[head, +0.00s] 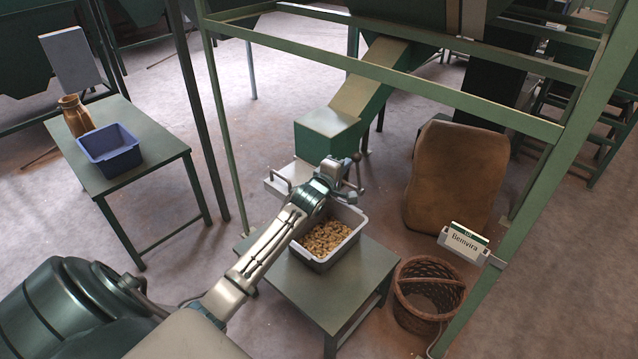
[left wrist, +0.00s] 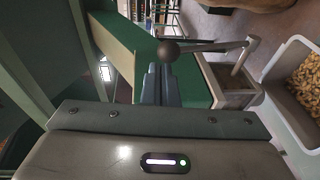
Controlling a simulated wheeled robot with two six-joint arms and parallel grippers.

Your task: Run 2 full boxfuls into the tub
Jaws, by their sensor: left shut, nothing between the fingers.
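A grey tub (head: 352,243) with a layer of nuts (head: 326,238) stands on a low green table; its corner also shows in the left wrist view (left wrist: 290,100). Above its back side is the green chute box (head: 325,132) with a pale metal outlet (head: 278,186), partly hidden by my arm. A lever with a dark ball knob (left wrist: 169,51) reaches across beside the outlet. My left gripper (head: 343,174) is by this lever. Its fingers (left wrist: 160,75) are shut and empty, with the knob just beyond their tips; contact is unclear. My right gripper is not in view.
Green frame posts (head: 530,215) and a crossbar surround the chute. A brown sack (head: 456,180), wicker basket (head: 428,290) and "Bemvira" sign (head: 465,243) stand right. A side table (head: 160,160) at left holds a blue bin (head: 110,150) and brown jug (head: 75,117).

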